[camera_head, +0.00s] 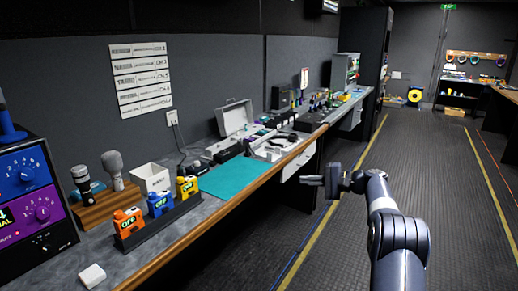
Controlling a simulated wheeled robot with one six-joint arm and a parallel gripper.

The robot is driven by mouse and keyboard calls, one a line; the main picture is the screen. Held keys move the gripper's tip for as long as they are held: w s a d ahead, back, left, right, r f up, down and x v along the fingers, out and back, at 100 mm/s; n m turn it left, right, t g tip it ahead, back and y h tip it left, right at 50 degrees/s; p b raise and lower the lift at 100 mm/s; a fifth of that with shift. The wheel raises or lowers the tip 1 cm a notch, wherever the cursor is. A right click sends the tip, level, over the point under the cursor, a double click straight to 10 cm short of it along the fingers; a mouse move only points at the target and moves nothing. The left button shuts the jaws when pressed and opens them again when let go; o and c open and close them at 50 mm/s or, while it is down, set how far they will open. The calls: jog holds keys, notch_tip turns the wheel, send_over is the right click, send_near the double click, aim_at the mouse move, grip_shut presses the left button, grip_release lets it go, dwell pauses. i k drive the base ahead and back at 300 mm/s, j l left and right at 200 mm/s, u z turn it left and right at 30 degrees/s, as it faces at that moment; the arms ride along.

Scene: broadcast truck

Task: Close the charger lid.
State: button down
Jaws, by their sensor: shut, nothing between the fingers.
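A light grey case with its lid (234,117) standing open is on the long counter, against the wall, at the middle left. It is the only raised lid I can make out, and I cannot tell for certain that it is the charger. The inside of the case is too small to read. My gripper (311,181) is shut and empty. It hangs over the aisle in front of the counter's edge, right of the case and well apart from it.
The counter (205,208) holds a teal mat (238,178), a white box (151,179), upright microphones (113,167) and a dark rack with orange, blue and yellow packs (160,205). Small gear crowds the counter beyond the case. The aisle floor (430,150) is clear.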

aim_at(231, 117)
jog(key=i+l+z, duration=0.1)
jog(key=i+z, duration=0.35)
jog(key=i, duration=1.3)
jog(key=i+u, duration=0.25)
jog(key=i, duration=0.2)
jog(key=i+l+u, duration=0.25)
jog(key=i, duration=0.15)
jog(key=i+l+u, duration=0.2)
jog(key=i, duration=0.2)
jog(key=i+l+u, duration=0.25)
jog(key=i, duration=0.15)
jog(key=i+l+u, duration=0.85)
jog(key=k+l, duration=0.05)
jog(key=k, duration=0.05)
